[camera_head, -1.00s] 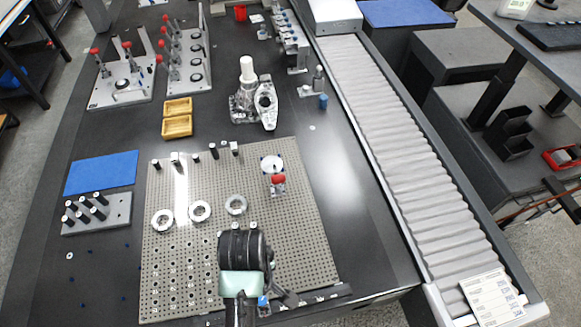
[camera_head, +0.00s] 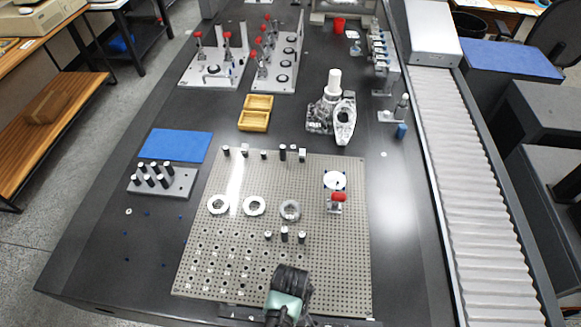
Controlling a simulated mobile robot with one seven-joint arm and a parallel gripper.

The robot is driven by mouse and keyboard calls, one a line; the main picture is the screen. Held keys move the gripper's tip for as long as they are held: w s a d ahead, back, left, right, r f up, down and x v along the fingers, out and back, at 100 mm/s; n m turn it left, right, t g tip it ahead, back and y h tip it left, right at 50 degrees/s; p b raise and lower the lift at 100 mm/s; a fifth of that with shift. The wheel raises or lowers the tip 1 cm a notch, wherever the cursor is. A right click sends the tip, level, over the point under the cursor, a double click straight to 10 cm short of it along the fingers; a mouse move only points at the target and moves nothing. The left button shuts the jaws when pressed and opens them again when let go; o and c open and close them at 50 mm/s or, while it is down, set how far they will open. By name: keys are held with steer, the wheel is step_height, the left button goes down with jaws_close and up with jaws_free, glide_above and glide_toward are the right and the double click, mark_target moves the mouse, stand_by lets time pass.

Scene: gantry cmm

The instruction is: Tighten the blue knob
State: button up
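A small blue cylindrical knob (camera_head: 401,130) stands at the right of the dark table, beside a small grey fixture (camera_head: 396,112) near the conveyor. It is small in the picture, and how tight it is cannot be told. My arm's dark end with a pale green part shows at the bottom centre, over the front edge of the perforated plate (camera_head: 350,270). My gripper (camera_head: 291,278) is far in front and left of the blue knob, apart from it. Its fingertips are not clear, so I cannot tell whether it is open or shut.
The plate carries white rings (camera_head: 254,206), black pins (camera_head: 284,235) and a red-handled clamp (camera_head: 338,198). A shiny metal casting (camera_head: 332,108) stands left of the blue knob. A conveyor (camera_head: 470,170) runs along the right. The table between plate and conveyor is mostly clear.

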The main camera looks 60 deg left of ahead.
steer(key=shift+c, duration=0.2)
jaws_close()
steer(key=shift+m, duration=0.4)
steer(key=m+p, duration=0.1)
steer(key=m, duration=0.1)
steer(key=shift+r+m+p, duration=0.1)
steer(key=shift+m+p, duration=0.3)
steer(key=m+p, duration=0.1)
steer(key=m, duration=0.2)
steer(key=shift+m, duration=0.4)
steer(key=m+p, duration=0.1)
steer(key=m, duration=0.2)
steer(key=shift+m+p, duration=0.3)
steer(key=shift+m, duration=1.8)
